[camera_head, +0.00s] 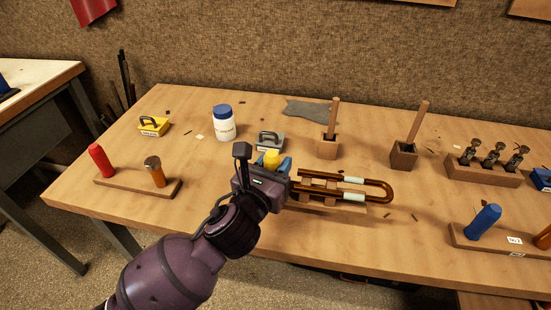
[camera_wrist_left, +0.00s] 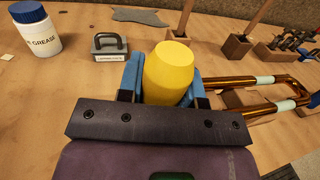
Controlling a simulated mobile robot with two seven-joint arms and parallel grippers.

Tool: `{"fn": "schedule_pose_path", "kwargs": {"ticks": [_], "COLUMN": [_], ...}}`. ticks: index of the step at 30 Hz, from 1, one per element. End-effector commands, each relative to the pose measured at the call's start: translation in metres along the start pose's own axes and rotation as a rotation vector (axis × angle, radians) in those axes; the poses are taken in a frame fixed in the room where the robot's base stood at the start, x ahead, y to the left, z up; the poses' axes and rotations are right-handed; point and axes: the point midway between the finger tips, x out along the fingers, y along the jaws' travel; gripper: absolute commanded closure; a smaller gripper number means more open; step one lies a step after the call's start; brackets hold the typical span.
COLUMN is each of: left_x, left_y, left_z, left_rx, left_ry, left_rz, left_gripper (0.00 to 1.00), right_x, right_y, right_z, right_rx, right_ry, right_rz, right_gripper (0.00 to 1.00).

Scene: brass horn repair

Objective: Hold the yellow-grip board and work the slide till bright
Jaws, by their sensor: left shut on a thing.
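The yellow grip (camera_wrist_left: 170,75) stands between the blue fingers of my left gripper (camera_head: 272,164), which is shut on it. A wooden board (camera_head: 349,207) extends to the right of my gripper in the head view, its left part hidden behind my gripper. The U-shaped brass slide (camera_head: 381,186) lies over wooden supports there, with pale sleeves on its two tubes. Its tubes look brownish-orange; the slide also shows right of the grip in the left wrist view (camera_wrist_left: 291,81). My right gripper is not in view.
A grease jar (camera_head: 224,126), a grey-handled block (camera_head: 270,140) and a grey cloth (camera_head: 306,111) lie behind my gripper. Wooden holders with sticks (camera_head: 328,149) stand behind the slide. A red-handled board (camera_head: 125,184) is left; a blue-handled board (camera_head: 470,240) is right.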

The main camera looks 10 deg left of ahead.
Motion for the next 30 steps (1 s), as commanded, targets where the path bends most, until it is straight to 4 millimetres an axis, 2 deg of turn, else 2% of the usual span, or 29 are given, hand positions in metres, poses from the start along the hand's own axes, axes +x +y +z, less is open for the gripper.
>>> {"fn": "schedule_pose_path", "kwargs": {"ticks": [30], "left_x": [0.0], "left_y": [0.0], "left_z": [-0.039], "left_rx": [-0.003], "left_ry": [-0.002], "left_rz": [0.0], "left_gripper": [1.0], "right_x": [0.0], "right_y": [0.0], "right_z": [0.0], "right_rx": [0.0], "right_ry": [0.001], "right_rz": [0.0], "right_gripper": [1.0]}}
